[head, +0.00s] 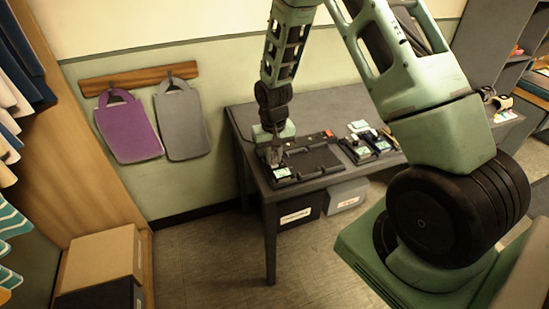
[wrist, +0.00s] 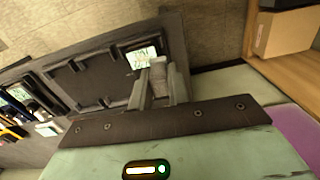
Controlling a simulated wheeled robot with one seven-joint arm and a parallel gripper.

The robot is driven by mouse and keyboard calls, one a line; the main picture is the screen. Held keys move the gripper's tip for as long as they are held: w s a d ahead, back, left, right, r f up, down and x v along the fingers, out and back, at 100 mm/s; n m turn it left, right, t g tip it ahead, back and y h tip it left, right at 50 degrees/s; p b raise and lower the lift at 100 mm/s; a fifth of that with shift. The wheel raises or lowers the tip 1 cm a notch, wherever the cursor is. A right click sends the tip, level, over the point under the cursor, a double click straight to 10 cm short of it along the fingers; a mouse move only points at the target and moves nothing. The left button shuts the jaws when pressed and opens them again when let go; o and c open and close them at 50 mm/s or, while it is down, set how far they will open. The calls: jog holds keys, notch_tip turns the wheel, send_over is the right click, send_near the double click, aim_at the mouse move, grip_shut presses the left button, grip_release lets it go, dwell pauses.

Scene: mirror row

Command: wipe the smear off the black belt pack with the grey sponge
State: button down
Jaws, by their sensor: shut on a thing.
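My gripper (head: 274,157) is over the left end of the dark table. In the wrist view, my gripper (wrist: 158,88) is shut on the grey sponge (wrist: 158,74), a small pale grey block between the fingers. A black belt pack with a pale screen (wrist: 140,57) lies just beyond the fingertips, at one corner of a flat black case. It also shows in the head view (head: 281,174), right below the gripper. The fingers and sponge cover part of it. I cannot tell whether the sponge touches it, and I cannot make out the smear.
The black case (head: 316,160) fills the table's left end. More black packs (head: 357,150) with pale screens stand to its right. Boxes (head: 296,215) sit under the table (head: 312,103). A purple apron (head: 128,130) and a grey one hang on the wall. The floor in front is clear.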

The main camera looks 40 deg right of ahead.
aim_at(274, 153)
jog(key=shift+r+p, duration=1.15)
jog(key=shift+r, duration=0.7)
jog(key=shift+d+f, duration=0.1)
